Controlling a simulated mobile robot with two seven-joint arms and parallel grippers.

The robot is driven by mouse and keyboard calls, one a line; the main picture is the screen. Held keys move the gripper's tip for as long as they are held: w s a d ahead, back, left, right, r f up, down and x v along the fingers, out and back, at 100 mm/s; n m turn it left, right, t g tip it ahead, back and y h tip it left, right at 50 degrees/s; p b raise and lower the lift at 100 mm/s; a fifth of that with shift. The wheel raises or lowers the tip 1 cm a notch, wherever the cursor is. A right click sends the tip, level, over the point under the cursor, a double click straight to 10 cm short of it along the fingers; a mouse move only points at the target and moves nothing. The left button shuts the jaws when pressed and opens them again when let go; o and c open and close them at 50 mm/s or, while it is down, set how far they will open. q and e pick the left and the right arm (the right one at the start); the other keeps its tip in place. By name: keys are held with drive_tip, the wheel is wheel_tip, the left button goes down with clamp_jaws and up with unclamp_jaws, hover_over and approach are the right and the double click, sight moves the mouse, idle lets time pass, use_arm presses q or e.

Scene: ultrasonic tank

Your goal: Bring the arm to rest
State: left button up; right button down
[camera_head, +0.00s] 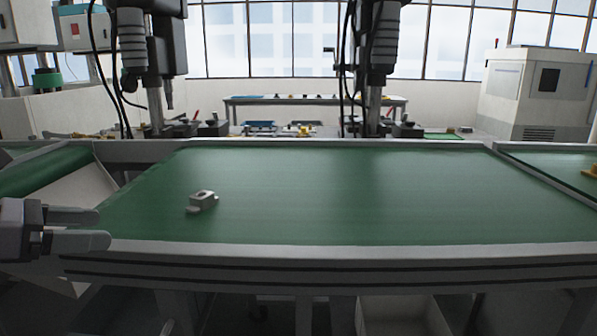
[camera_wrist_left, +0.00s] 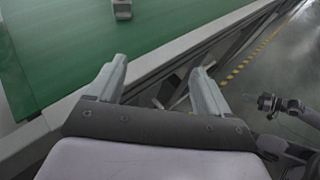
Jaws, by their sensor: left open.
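My left gripper (camera_head: 92,228) is at the left edge of the head view, beside the front left corner of the green table. Its two fingers are apart with nothing between them. It also shows in the left wrist view (camera_wrist_left: 160,82), with its fingers spread near the table's pale edge rail. A small grey metal part (camera_head: 203,201) with a raised block and flat tabs lies on the green surface (camera_head: 350,190), to the right of my gripper and apart from it. It is partly seen at the top of the left wrist view (camera_wrist_left: 122,9). My right gripper is not seen in the head view.
A pale rail (camera_head: 330,256) runs along the table's front edge. A pale sloping panel (camera_head: 75,199) lies left of the table. Two dark machine columns (camera_head: 375,60) stand behind it. A yellow part (camera_head: 591,171) is at the far right. Most of the green surface is clear.

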use_arm(q)
drive_tip(key=d+f+n+t+h+p, duration=0.2)
drive_tip(key=d+f+n+h+p, duration=0.25)
drive_tip(key=d+n, duration=0.35)
drive_tip(key=s+d+f+n+t+y+p, duration=0.15)
drive_tip(key=s+f+n+y, duration=0.3)
drive_tip(key=f+n, duration=0.7)
drive_tip(key=s+a+f+n+t+y+p, duration=0.1)
drive_tip(key=s+f+n+t+y+p, duration=0.35)
drive_tip(key=n, duration=1.15)
drive_tip(key=s+d+f+n+g+y, duration=0.2)
drive_tip(key=s+d+f+n+g, duration=0.4)
drive_tip(key=f, duration=0.5)
drive_tip(key=shift+s+d+g, duration=0.35)
drive_tip(key=shift+s+g, duration=0.45)
drive_tip(key=shift+s, duration=0.45)
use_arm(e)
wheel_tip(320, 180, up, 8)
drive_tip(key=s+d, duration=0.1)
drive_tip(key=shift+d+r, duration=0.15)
use_arm(q)
drive_tip(key=shift+n, duration=0.25)
